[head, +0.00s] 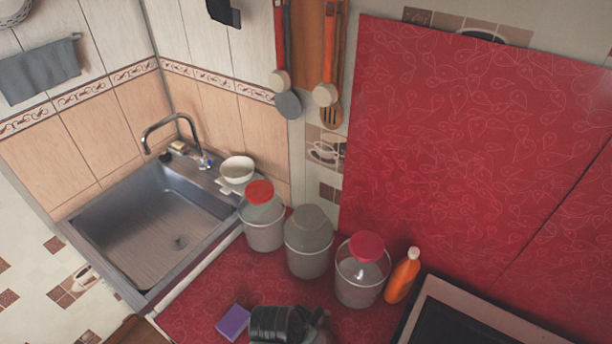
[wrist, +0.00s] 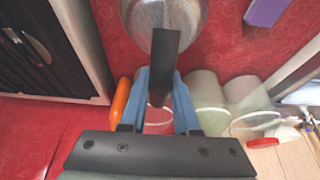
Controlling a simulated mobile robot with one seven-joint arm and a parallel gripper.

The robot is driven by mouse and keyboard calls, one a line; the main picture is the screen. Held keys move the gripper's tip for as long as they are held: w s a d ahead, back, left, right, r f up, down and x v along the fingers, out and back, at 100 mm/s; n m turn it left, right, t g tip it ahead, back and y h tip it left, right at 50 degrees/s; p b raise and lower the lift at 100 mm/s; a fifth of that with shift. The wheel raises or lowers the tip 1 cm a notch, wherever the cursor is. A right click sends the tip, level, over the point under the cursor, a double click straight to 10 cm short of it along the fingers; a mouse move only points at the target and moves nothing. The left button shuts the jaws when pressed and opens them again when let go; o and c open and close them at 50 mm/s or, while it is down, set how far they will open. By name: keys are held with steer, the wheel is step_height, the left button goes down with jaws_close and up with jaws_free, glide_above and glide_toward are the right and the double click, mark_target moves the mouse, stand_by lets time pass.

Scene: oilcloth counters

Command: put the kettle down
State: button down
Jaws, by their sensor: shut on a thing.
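The kettle (wrist: 160,12) is a shiny round metal vessel at the top of the wrist view, with a black handle (wrist: 166,48) reaching toward me. My gripper (wrist: 162,78) has two blue fingers closed around that handle. The kettle body is cut off by the frame edge. Red patterned counter shows around it, but I cannot tell whether its base touches the counter. In the head view a dark ridged shape (head: 275,323) at the bottom edge hides the area beside the purple sponge; the kettle is not clear there.
A purple sponge (head: 233,322) lies on the red counter (head: 195,310). Lidded containers (head: 308,243) stand along the back with an orange bottle (head: 403,275). The stove (head: 450,320) is at right, the sink (head: 150,225) at left. A white bowl (head: 237,169) sits behind the sink.

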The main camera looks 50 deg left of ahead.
steer(key=shift+w, duration=0.1)
steer(key=c, duration=0.6)
jaws_free()
steer(key=shift+f, duration=0.1)
steer(key=shift+c, duration=0.2)
steer(key=b+v, duration=0.1)
steer(key=v, duration=1.1)
steer(key=w+r+m+t+y, duration=0.1)
steer(key=w+r+t+y, duration=0.35)
steer(key=w+r, duration=1.05)
steer(key=w+d+r+t, duration=0.2)
steer(key=d+r+t, duration=0.15)
steer(key=r, duration=0.55)
steer(key=w+d+r+t, duration=0.2)
steer(key=d+r+t, duration=0.15)
steer(key=r, duration=0.45)
steer(key=s+d+r+t+h, duration=0.2)
steer(key=s+d+r+t, duration=0.1)
steer(key=r, duration=0.6)
steer(key=s+d+r+m+t+h, duration=0.1)
steer(key=s+d+r+t+h, duration=0.1)
steer(key=d+r, duration=0.5)
steer(key=s+d+r+t+h, duration=0.2)
steer(key=s+d+r+t, duration=0.3)
steer(key=r, duration=0.7)
steer(key=shift+d+r+m+t, duration=0.25)
steer(key=shift+d+t, duration=0.3)
steer(key=shift+t, duration=0.3)
